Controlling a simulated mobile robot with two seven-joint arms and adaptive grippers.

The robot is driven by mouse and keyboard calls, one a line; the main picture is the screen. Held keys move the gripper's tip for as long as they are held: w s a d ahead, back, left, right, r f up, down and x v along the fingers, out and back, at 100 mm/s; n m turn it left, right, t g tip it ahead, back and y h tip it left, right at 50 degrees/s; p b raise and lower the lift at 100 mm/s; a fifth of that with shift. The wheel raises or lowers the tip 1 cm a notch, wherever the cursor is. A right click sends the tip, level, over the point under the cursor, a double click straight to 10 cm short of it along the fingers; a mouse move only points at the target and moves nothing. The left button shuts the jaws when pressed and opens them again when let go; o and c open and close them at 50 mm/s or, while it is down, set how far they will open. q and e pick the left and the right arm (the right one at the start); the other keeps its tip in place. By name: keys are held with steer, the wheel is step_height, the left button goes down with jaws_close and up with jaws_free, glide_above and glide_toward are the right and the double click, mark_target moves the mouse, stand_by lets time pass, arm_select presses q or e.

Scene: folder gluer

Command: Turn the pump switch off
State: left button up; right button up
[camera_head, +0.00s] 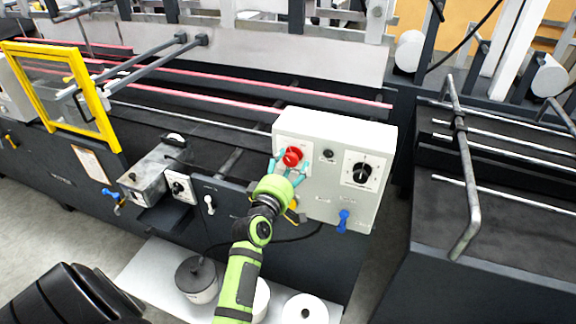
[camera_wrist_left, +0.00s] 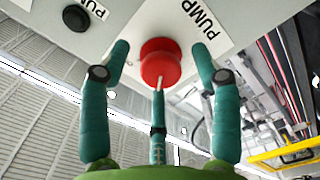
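The pump switch is a red round button (camera_head: 292,156) on the front of the white control box (camera_head: 335,128). In the left wrist view the red button (camera_wrist_left: 160,58) has a PUMP label beside it, and a small black button (camera_wrist_left: 76,18) has another. My left gripper (camera_head: 287,170) is at the red button. Its teal fingers are spread around it, with visible gaps at the sides in the left wrist view (camera_wrist_left: 160,75). The third finger overlaps the button's lower edge; I cannot tell whether it touches. My right gripper is not in view.
The box also carries the black button (camera_head: 328,154), a black rotary knob (camera_head: 362,172) and a blue lever (camera_head: 343,220). A smaller box with a dial (camera_head: 179,188) stands to the left. A yellow-framed guard (camera_head: 103,125) is at far left. White canisters (camera_head: 304,308) sit below.

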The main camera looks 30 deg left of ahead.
arm_select(q)
steer(key=shift+r, duration=0.1)
steer(key=shift+s, duration=0.5)
steer(key=v, duration=1.1)
steer(key=shift+d, duration=0.15)
